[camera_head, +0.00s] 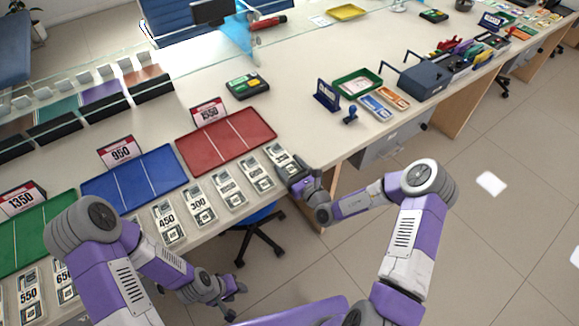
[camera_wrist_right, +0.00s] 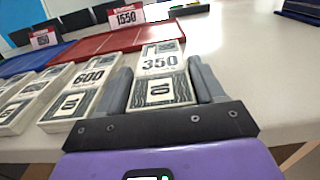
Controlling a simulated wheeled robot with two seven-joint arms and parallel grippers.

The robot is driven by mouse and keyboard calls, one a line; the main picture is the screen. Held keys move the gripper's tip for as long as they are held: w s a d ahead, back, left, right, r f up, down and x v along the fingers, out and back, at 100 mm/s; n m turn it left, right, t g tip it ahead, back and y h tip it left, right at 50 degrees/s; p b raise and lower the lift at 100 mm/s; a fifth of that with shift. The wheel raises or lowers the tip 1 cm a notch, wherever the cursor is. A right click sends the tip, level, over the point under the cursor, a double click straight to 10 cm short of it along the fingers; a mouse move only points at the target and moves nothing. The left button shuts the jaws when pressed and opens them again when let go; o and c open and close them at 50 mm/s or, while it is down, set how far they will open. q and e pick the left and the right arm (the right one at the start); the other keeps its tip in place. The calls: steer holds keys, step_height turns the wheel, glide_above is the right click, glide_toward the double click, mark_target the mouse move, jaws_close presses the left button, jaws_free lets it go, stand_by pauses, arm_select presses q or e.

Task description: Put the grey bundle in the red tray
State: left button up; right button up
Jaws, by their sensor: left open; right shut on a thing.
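The grey bundle marked 350 (camera_head: 277,153) lies on the counter at the right end of a row of similar bundles. In the right wrist view the bundle (camera_wrist_right: 162,64) sits between both fingers. My right gripper (camera_head: 291,166) is shut on its near end. The red tray (camera_head: 222,141), with a 1550 sign behind it, lies just beyond the row and is empty; it also shows in the right wrist view (camera_wrist_right: 112,43). My left gripper (camera_head: 236,290) is open and empty, low in front of the counter, away from the bundles.
Several other grey bundles, such as the 600 one (camera_wrist_right: 88,77), lie close to the left of the held one. A blue tray (camera_head: 135,181) and a green tray (camera_head: 38,232) lie further left. A dark card terminal (camera_head: 247,86) stands behind the red tray.

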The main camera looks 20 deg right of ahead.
steer(key=shift+f, duration=0.15)
steer(key=o, duration=1.1)
steer(key=shift+c, duration=0.2)
